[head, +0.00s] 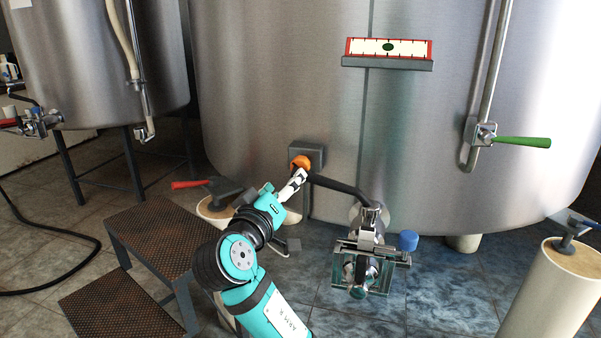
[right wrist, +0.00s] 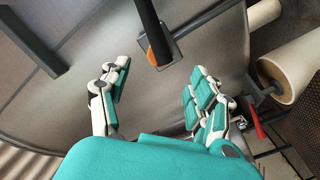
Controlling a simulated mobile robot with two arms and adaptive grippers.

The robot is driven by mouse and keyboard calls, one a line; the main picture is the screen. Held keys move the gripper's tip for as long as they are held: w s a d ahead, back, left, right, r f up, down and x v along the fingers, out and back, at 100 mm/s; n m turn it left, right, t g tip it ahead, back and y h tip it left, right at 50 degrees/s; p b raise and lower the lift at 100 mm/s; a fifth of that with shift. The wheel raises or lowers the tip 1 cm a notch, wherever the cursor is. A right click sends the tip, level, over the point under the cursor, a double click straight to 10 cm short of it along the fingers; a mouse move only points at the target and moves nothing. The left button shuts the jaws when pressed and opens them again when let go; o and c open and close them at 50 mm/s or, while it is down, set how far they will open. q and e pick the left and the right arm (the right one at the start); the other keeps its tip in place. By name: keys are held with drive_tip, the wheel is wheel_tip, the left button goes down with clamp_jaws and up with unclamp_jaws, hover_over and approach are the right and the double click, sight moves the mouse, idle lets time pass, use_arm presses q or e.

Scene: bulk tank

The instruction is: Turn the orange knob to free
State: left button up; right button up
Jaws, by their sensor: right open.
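The orange knob (head: 300,162) sits on the front of a small grey box (head: 316,150) on the steel tank's lower wall. My right gripper (head: 297,180) is just in front of and below the knob in the head view. In the right wrist view the gripper (right wrist: 161,70) is open, its fingers spread with nothing between them. The knob (right wrist: 152,57) shows there just beyond the fingertips, partly hidden by a dark bar or hose. I cannot tell whether a finger touches the knob. My left gripper is not in view.
A dark hose (head: 338,187) runs beside the knob to a metal valve fitting (head: 365,235). A red-handled valve (head: 205,184) is at the left, near brown steps (head: 150,235). A green handle (head: 521,141) is at the right. A white post (head: 550,300) stands front right.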

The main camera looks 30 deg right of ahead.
sight(300, 166)
drive_tip(key=b+x, duration=0.2)
drive_tip(key=x, duration=0.8)
drive_tip(key=shift+w+d, duration=0.1)
drive_tip(key=c, duration=1.2)
